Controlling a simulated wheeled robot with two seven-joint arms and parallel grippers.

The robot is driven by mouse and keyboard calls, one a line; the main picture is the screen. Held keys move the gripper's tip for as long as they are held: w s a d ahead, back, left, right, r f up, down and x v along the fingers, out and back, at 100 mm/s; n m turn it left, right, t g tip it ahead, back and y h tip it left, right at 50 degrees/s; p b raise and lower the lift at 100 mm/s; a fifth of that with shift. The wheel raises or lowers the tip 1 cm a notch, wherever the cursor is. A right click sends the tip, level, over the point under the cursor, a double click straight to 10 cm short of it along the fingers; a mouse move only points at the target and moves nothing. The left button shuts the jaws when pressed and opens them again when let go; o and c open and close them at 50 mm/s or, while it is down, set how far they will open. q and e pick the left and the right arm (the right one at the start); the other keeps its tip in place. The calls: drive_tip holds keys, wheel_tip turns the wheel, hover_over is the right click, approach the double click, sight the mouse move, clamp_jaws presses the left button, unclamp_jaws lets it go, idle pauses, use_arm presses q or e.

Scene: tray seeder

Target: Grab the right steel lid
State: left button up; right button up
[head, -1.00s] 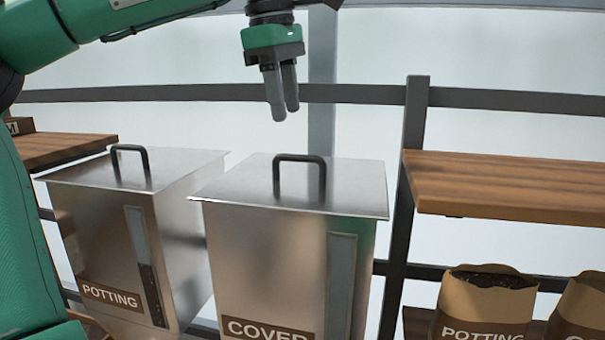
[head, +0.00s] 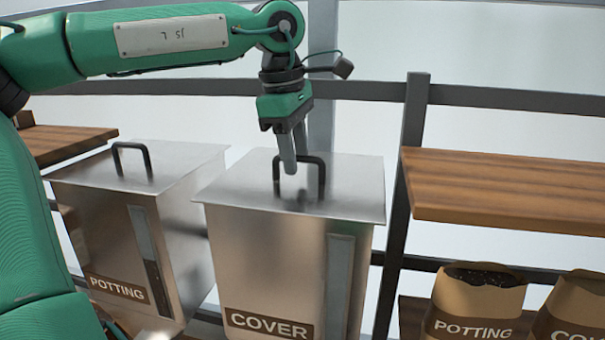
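The right steel lid (head: 235,187) is a flat square plate with a black bar handle (head: 314,160). It lies on the steel bin labelled COVER (head: 225,260) in the middle of the head view. My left gripper (head: 295,165) points down from above at the handle. Its near finger is in front of the handle's top bar, and the far finger is partly hidden behind the near one. The fingers look apart, and I cannot tell whether either touches the bar. The lid sits flat on its bin. My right gripper is not in view.
A second steel bin labelled POTTING (head: 100,225), with its own handled lid (head: 185,160), stands close on the left. A wooden shelf (head: 510,190) is at the right, with paper sacks (head: 480,300) below it. A dark rail (head: 375,92) runs behind.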

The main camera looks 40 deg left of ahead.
use_arm(q)
drive_tip(key=shift+d, duration=0.1)
drive_tip(key=c, duration=0.5)
clamp_jaws()
idle(0.7)
